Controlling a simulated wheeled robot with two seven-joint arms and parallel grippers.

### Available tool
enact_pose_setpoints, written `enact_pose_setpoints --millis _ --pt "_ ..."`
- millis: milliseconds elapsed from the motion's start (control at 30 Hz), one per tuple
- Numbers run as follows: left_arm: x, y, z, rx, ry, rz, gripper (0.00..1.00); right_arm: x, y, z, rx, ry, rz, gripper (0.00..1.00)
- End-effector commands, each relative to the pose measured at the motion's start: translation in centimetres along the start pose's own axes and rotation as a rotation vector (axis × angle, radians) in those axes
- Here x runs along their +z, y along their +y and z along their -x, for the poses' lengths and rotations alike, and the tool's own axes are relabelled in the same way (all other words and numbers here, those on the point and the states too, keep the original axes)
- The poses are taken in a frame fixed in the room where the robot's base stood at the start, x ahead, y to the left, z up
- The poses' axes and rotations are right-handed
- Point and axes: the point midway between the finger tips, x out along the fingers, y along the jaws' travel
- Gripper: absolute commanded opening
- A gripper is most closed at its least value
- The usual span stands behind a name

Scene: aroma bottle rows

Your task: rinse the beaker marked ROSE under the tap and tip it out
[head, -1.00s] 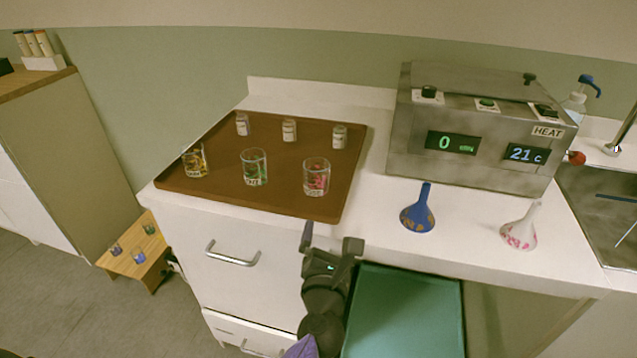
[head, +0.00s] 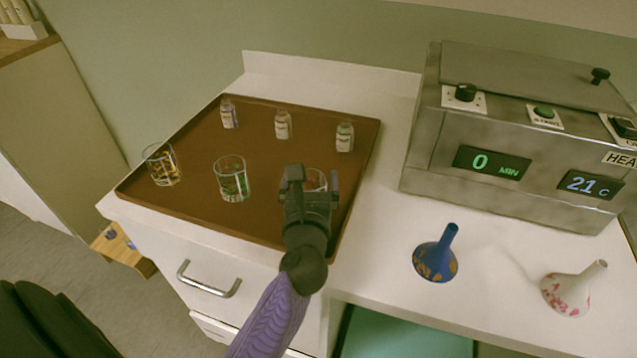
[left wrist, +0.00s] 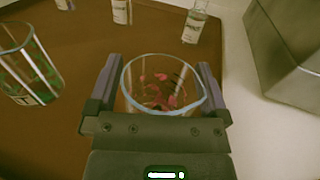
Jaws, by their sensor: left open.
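The beaker with pink-red bits (left wrist: 160,88) stands upright on the brown tray. It was labelled on its front in the earlier head view; now the label is hidden. In the head view only part of its rim (head: 316,178) shows behind my gripper. My left gripper (head: 309,180) is open, with one finger on each side of this beaker, as the left wrist view (left wrist: 158,90) shows. I cannot tell whether the fingers touch the glass. The tap and sink are out of view now. My right gripper is not in view.
A beaker with green bits (head: 232,180) and one with orange bits (head: 162,166) stand to the left on the tray (head: 200,210). Small bottles (head: 283,125) stand behind. A heater box (head: 500,150), a blue funnel (head: 437,255) and a white funnel (head: 573,290) are to the right.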

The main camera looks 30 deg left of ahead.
Motion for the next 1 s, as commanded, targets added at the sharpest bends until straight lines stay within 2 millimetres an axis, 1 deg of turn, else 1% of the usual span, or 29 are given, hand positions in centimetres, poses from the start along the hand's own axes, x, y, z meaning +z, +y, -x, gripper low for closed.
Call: enact_pose_setpoints --millis 67,100,167,200,233,267,300,367,400,500,667,733,767,867,900,1000 --pt "0.0 0.0 0.0 0.0 0.0 0.0 1.0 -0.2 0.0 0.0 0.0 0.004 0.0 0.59" --pt "0.0 0.0 0.0 0.0 0.0 0.0 0.96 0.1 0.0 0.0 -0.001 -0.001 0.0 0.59" --pt "0.0 0.0 0.0 0.0 0.0 0.0 0.83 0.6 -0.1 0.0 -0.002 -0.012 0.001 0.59" --pt "0.0 0.0 0.0 0.0 0.0 0.0 0.75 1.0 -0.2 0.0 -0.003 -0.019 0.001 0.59" --pt "0.0 0.0 0.0 0.0 0.0 0.0 0.68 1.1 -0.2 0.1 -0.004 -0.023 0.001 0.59" --pt "0.0 0.0 0.0 0.0 0.0 0.0 0.62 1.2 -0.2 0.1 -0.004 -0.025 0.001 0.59" --pt "0.0 0.0 0.0 0.0 0.0 0.0 0.53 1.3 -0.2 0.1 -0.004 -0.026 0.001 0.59" --pt "0.0 0.0 0.0 0.0 0.0 0.0 0.41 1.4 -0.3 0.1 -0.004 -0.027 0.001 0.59" --pt "0.0 0.0 0.0 0.0 0.0 -0.001 0.32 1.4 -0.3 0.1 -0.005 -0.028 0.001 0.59" --pt "0.0 -0.1 0.0 0.0 0.0 -0.001 0.14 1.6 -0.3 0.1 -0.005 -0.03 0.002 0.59" --pt "0.0 -0.1 0.0 0.0 0.0 -0.001 0.14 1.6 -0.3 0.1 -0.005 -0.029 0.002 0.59" --pt "0.7 -0.1 0.0 0.0 -0.002 0.0 0.14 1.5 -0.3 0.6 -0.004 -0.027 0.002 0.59" --pt "1.3 -0.1 0.0 0.0 -0.003 0.001 0.14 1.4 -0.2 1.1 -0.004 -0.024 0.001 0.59" --pt "4.4 -0.1 0.0 0.0 -0.006 0.003 0.14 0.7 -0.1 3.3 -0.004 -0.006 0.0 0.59" --pt "5.7 -0.1 0.0 -0.001 -0.007 0.003 0.14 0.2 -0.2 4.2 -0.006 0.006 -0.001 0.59" --pt "8.2 -0.1 0.0 -0.001 -0.006 0.002 0.14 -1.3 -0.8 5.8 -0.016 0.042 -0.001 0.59"
